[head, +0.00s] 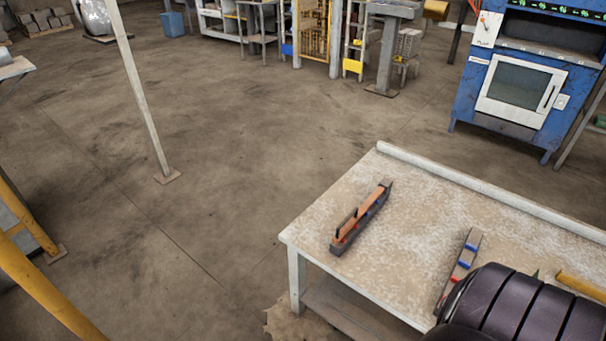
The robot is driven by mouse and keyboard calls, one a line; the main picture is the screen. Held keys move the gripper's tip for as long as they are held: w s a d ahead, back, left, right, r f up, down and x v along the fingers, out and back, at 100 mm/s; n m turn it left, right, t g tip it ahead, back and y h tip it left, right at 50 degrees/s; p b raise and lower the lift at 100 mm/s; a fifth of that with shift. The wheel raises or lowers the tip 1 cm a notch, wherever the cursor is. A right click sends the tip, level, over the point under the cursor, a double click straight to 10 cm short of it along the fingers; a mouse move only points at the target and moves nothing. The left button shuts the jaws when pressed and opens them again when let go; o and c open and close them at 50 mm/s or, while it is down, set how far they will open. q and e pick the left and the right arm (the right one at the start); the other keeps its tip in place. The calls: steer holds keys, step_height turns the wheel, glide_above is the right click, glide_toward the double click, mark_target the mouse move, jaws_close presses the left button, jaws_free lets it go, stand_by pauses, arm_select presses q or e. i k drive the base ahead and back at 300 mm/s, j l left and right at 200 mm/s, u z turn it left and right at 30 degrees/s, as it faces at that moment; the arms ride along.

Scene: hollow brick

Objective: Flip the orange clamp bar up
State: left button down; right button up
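The orange clamp bar (361,212) lies along a long dark base (375,214) on the left part of the worktable in the head view. It looks folded down along the base, with small dark upright pieces near its nearer end. A second narrow fixture (461,262), grey with red and blue parts, lies to its right; its near end is partly hidden. Neither of my grippers is in view, so their states do not show.
The pale worn worktable (305,229) has a raised back edge and bare room between the fixtures. A dark ribbed, rounded thing (525,305) covers its near right; I cannot tell what it is. A blue machine (520,75) stands behind. Open floor lies left.

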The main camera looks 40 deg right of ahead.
mark_target(354, 217)
steer(key=i, duration=1.2)
steer(key=i+j+z, duration=0.1)
steer(key=i, duration=1.1)
steer(key=z, duration=3.65)
